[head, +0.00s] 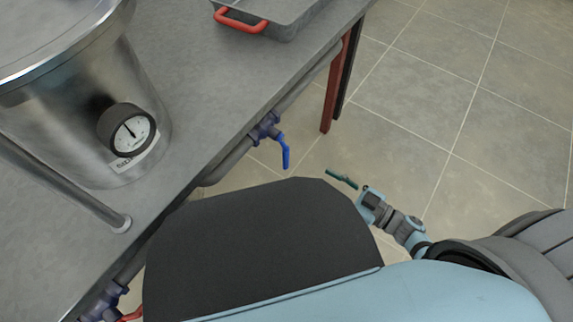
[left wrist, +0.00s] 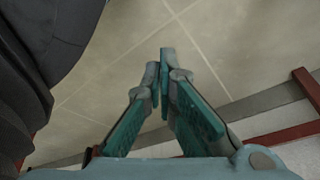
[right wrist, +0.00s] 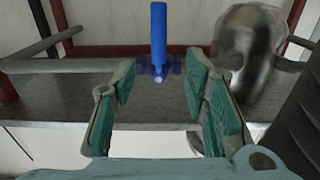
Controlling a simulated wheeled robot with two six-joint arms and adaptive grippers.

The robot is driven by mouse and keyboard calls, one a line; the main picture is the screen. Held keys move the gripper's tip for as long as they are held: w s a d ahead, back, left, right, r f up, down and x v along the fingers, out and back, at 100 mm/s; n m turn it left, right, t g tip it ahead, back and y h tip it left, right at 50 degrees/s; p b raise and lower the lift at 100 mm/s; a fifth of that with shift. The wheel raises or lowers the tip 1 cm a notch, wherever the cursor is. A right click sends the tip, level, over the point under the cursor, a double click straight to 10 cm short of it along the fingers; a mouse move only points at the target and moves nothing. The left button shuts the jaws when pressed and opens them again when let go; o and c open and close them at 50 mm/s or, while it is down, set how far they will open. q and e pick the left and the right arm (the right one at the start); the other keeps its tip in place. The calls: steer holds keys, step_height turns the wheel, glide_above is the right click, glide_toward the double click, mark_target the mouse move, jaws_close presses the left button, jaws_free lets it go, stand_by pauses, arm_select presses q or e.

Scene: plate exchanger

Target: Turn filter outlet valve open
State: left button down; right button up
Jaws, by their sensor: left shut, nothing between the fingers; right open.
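A valve with a blue lever handle (head: 286,152) sits on the grey pipe below the table edge in the head view. Its blue body (head: 265,128) is on the pipe, and the lever hangs off it. In the right wrist view the blue lever (right wrist: 158,30) stands ahead, between the lines of my fingers. My right gripper (head: 343,179) is open and empty, to the right of and below the lever in the head view, apart from it. It also shows in the right wrist view (right wrist: 161,72). My left gripper (left wrist: 161,68) is shut and empty over the floor.
A steel vessel with a dial gauge (head: 131,133) stands on the grey table (head: 205,60). A tray with a red handle (head: 242,22) is at the back. A second blue valve (head: 102,300) with a red handle is at lower left. A red table leg (head: 332,98) stands beyond the blue lever.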

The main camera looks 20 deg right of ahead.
mark_target(289, 158)
steer(key=b+x, duration=0.2)
steer(key=x, duration=1.1)
steer(key=shift+d+b, duration=0.15)
steer(key=shift+b, duration=0.15)
steer(key=shift+w+a+r, duration=0.1)
steer(key=shift+w+a, duration=0.15)
arm_select(q)
steer(key=shift+m+g, duration=0.3)
steer(key=w+r, duration=0.1)
steer(key=r, duration=0.2)
steer(key=w+r, duration=0.1)
steer(key=shift+w+d+r, duration=0.35)
arm_select(e)
jaws_close()
